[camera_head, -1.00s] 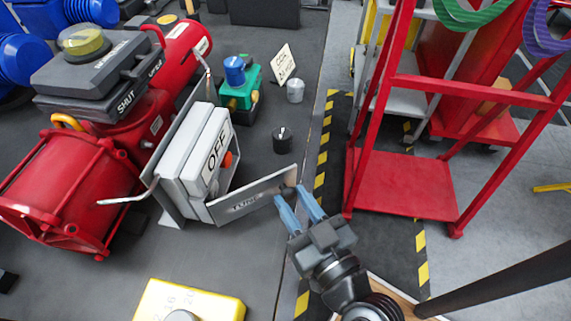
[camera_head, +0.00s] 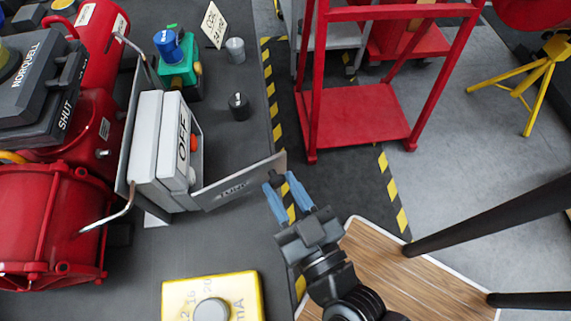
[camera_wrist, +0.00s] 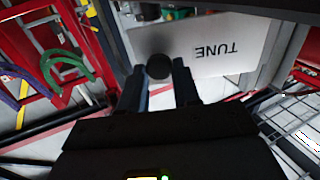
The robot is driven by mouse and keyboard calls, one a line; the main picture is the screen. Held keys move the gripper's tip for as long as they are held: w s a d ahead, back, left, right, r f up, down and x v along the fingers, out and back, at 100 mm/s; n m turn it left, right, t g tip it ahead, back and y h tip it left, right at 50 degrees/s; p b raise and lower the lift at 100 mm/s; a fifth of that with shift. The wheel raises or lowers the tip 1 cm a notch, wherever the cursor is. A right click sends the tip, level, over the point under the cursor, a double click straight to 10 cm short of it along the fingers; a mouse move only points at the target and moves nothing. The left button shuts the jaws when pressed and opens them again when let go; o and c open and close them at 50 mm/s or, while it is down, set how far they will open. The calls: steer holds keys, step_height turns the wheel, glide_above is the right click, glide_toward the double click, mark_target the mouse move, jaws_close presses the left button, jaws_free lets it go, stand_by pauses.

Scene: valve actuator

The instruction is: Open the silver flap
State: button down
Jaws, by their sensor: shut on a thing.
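The silver flap (camera_head: 238,184), marked TUNE, stands swung out at an angle from the lower end of the grey-white OFF box (camera_head: 168,145). In the wrist view the flap (camera_wrist: 212,48) fills the upper middle, its lettering upside down. My gripper (camera_head: 277,180) is at the flap's free outer end. It also shows in the wrist view (camera_wrist: 160,78), with its blue-grey fingers on either side of a dark round knob (camera_wrist: 159,66) and shut on it. In the head view the fingers and flap end hide the knob.
A red cart frame (camera_head: 365,110) stands beyond the striped floor strip. A yellow box with a grey knob (camera_head: 175,293) lies in front. Red valve machinery (camera_head: 50,215) is at the left. A small black knob (camera_head: 239,106) stands behind the flap. Bare dark surface surrounds the flap.

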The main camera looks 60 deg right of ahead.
steer(key=shift+f, duration=0.1)
steer(key=c, duration=0.8)
jaws_free()
steer(key=b+v, duration=0.1)
steer(key=v, duration=0.6)
steer(key=shift+s+a+b, duration=0.2)
steer(key=shift+s+b, duration=0.15)
